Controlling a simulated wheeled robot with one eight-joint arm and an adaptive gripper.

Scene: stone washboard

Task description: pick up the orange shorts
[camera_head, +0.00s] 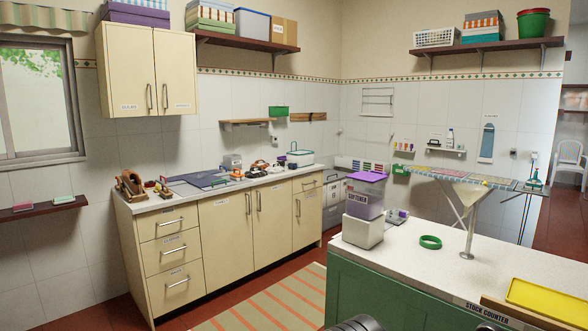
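I cannot make out any orange shorts for certain in the head view. Small flat coloured pieces lie on the long narrow board (508,184) at the back right, too small to tell what they are. A dark rounded part, likely of my arm, shows at the bottom edge of the view. My gripper's fingers are not visible.
A white counter (400,262) on a green base stands front right. It bears a purple-lidded softener box (364,198), a green ring (431,242), a metal stand (469,240) and a yellow tray (545,299). Cream cabinets (225,240) line the back left. A striped rug (265,308) covers the floor between.

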